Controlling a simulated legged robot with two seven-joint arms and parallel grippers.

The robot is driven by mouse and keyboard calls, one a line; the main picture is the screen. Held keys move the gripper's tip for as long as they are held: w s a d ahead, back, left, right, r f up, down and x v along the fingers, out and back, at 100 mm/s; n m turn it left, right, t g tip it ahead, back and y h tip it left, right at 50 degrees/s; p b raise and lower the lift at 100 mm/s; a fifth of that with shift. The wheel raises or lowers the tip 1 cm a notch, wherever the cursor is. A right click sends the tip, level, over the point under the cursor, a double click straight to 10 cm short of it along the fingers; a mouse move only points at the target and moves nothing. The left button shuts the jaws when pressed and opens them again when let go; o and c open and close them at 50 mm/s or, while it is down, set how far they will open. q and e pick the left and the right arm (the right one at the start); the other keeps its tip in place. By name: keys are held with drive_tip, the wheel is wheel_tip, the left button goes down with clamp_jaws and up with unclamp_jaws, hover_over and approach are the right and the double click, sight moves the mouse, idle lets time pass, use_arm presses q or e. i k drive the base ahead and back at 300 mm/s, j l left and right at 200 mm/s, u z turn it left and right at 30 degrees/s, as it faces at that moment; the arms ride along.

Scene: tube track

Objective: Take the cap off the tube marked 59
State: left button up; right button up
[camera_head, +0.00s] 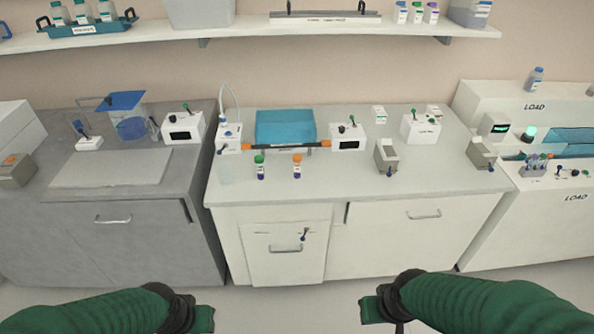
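Two small capped tubes stand upright near the front edge of the middle counter: a green-capped tube (260,168) and an orange-capped tube (297,168). More tubes with coloured caps stand in a grey rack (534,171) on the right-hand machine. The markings are too small to read, so I cannot tell which tube is marked 59. My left gripper (203,318) and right gripper (372,308) are low in front of the cabinets, below the counter and apart from all tubes. Their fingers are barely visible, so their opening is unclear. I see nothing held.
Behind the tubes are an orange-and-black bar (285,146), a blue block (285,125) and a white box with a dark display (347,137). Grey holders (386,157) stand to the right. A shelf (250,28) runs above. The counter front around the tubes is mostly clear.

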sight(260, 168)
drive_tip(key=i+l+u, duration=0.2)
drive_tip(key=u, duration=0.15)
drive_tip(key=i+l+u, duration=0.2)
drive_tip(key=u, duration=0.15)
drive_tip(key=i+l+u, duration=0.15)
drive_tip(key=l+u, duration=0.2)
drive_tip(key=i+l, duration=0.15)
drive_tip(key=l, duration=0.2)
drive_tip(key=i+l+u, duration=0.1)
drive_tip(key=l, duration=0.25)
drive_tip(key=i+l, duration=0.1)
drive_tip(key=l, duration=0.25)
drive_tip(key=i+l, duration=0.15)
drive_tip(key=l, duration=0.25)
drive_tip(key=j+u, duration=0.05)
